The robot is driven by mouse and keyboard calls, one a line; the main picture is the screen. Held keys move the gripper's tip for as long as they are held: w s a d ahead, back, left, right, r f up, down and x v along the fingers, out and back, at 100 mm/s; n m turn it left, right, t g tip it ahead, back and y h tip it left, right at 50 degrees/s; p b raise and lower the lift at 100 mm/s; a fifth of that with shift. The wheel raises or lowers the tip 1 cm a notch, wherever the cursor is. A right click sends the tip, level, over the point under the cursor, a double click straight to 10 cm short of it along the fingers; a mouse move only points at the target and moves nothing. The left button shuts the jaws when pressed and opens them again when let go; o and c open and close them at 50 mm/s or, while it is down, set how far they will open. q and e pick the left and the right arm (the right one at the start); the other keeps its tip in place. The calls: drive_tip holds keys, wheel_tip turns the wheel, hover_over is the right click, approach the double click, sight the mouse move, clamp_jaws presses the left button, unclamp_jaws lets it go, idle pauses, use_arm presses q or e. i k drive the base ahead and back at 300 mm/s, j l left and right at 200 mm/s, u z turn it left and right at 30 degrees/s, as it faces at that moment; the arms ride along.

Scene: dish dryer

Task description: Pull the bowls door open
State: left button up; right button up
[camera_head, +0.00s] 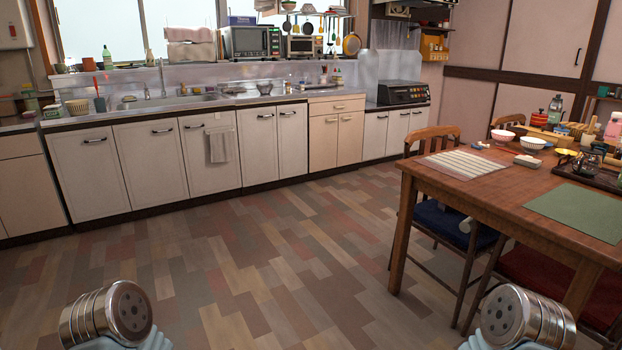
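A row of white cabinet doors (90,176) runs under the counter along the back wall, all shut. Several have dark bar handles near the top, such as this handle (162,131). I cannot tell which door is the bowls door, and no bowls show behind any of them. My two arms enter at the bottom left and bottom right as rounded metal links, far from the cabinets. Neither gripper's fingers show.
A wooden table (493,196) with bowls, a striped mat (461,165) and a green mat (580,212) stands at the right, with chairs (432,210) around it. The floor (225,250) between is clear.

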sight(257, 127)
drive_tip(key=i, duration=1.5)
drive_tip(key=i+l+u, duration=0.1)
drive_tip(key=i, duration=1.4)
drive_tip(key=i+l, duration=0.15)
drive_tip(key=i, duration=1.35)
